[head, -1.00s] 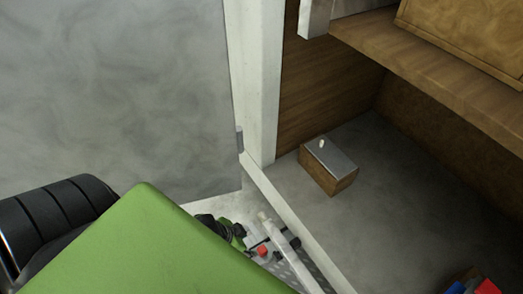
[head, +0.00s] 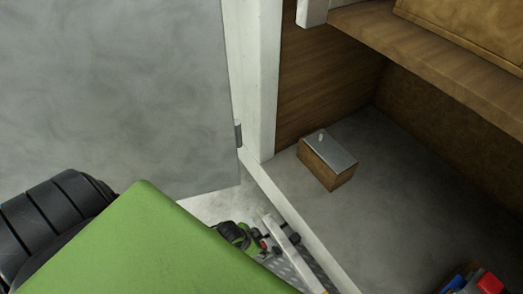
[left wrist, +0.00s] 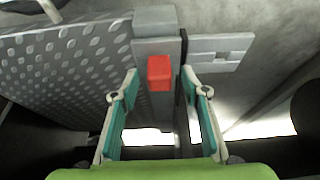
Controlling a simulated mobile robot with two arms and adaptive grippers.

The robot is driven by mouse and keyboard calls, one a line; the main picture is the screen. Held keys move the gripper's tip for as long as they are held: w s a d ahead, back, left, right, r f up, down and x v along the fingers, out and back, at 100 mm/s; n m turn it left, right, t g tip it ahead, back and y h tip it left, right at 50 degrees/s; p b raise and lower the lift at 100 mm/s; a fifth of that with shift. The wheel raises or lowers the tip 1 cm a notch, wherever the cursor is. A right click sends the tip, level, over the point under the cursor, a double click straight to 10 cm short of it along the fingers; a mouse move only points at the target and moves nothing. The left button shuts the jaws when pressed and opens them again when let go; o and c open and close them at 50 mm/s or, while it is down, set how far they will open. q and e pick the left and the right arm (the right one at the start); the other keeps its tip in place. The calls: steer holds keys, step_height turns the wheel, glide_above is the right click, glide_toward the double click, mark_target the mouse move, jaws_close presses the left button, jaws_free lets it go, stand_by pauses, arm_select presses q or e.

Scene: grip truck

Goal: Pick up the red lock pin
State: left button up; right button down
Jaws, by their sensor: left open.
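In the head view only a small red patch (head: 263,244) shows, partly hidden by my left gripper (head: 254,243). In the left wrist view my left gripper (left wrist: 160,88) is open, with one finger on each side of the red block and a visible gap to both. My right gripper is not in view.
A perforated metal plate (left wrist: 70,65) lies to the left in the wrist view. In the head view a grey door panel (head: 120,90) stands at left. A wooden box with a metal lid (head: 328,160) sits on the floor inside. Red and blue items (head: 488,284) lie bottom right.

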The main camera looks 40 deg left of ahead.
arm_select(q)
jaws_close()
steer(key=shift+r, duration=0.1)
steer(key=shift+r, duration=0.55)
step_height(320, 180, up, 6)
steer(key=shift+s+p, duration=0.1)
steer(key=shift+p, duration=0.35)
steer(key=s+a+b, duration=0.1)
steer(key=s+a, duration=0.2)
steer(key=s, duration=0.5)
steer(key=s+a+b, duration=0.1)
steer(key=s+a, duration=0.3)
steer(key=s, duration=0.4)
steer(key=shift+s+r+p, duration=0.2)
steer(key=shift+r+p, duration=2.45)
steer(key=shift+p, duration=0.85)
